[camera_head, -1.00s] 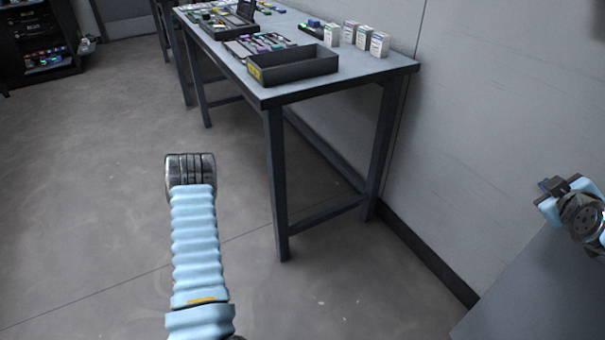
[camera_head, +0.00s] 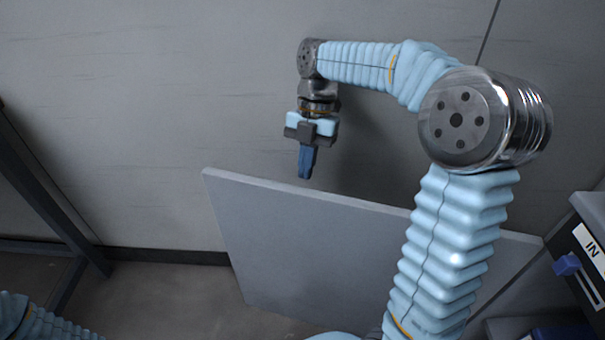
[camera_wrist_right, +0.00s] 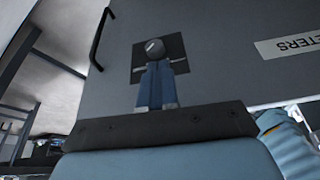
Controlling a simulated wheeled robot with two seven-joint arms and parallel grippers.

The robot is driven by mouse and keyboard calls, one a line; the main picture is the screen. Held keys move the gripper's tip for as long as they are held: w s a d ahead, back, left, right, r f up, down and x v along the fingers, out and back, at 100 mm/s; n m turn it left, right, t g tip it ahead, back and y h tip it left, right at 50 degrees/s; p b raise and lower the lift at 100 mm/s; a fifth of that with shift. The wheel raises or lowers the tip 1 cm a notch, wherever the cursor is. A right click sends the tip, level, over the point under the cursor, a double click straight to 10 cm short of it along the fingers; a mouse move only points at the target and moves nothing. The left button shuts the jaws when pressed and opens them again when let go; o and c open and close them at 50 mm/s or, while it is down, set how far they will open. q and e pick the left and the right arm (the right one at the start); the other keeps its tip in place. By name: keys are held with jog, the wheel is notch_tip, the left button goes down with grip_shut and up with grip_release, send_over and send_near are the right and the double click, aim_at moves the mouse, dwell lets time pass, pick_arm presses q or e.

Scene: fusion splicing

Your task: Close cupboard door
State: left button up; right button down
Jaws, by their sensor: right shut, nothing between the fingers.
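The cupboard door (camera_head: 310,235) is a grey panel standing open in the head view, swung out from the cupboard at the right. My right gripper (camera_head: 305,174) is shut and empty, pointing down just beyond the door's top edge, on the wall side. In the right wrist view, its blue fingers (camera_wrist_right: 157,86) are together in front of the door's outer face (camera_wrist_right: 220,60), which has a black handle (camera_wrist_right: 99,40), a dark square plate with a round lock and a "METERS" label. I cannot tell whether the fingers touch it. My left gripper is out of view.
A cupboard body (camera_head: 590,215) with an "IN" label and a blue part (camera_head: 567,265) stands at the right edge. The wall (camera_head: 150,120) is behind the door. A dark table leg (camera_head: 50,200) stands at the left; the floor (camera_head: 160,295) between is bare.

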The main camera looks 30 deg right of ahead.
jog(key=b+x, duration=0.1)
jog(key=x, duration=0.7)
jog(key=shift+f, duration=0.3)
jog(key=shift+a, duration=0.2)
